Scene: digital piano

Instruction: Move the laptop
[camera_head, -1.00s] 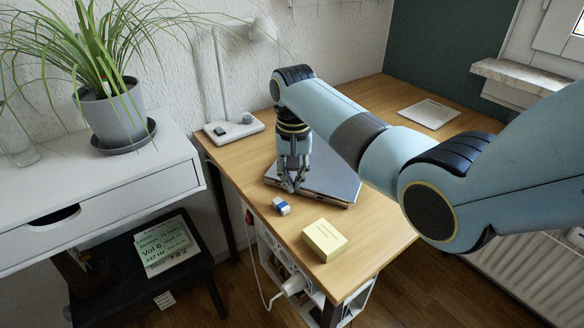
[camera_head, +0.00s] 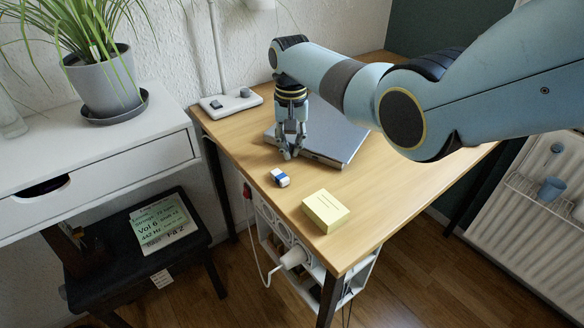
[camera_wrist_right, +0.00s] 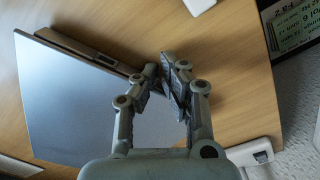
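The closed grey laptop (camera_head: 335,137) lies on the wooden desk, and its broad lid fills the left of the right wrist view (camera_wrist_right: 75,100). My right gripper (camera_head: 289,156) points down at the laptop's near left edge. In the right wrist view its fingertips (camera_wrist_right: 166,62) are drawn close together beside the laptop's edge, with nothing visible between them. The fingers hide part of that edge, so I cannot tell whether they touch it. My left gripper is in neither view.
A blue and white eraser (camera_head: 280,178) and a yellow note block (camera_head: 325,211) lie near the desk's front edge (camera_head: 262,203). A white lamp base (camera_head: 231,103) stands at the back left. Bare desk lies to the right of the laptop.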

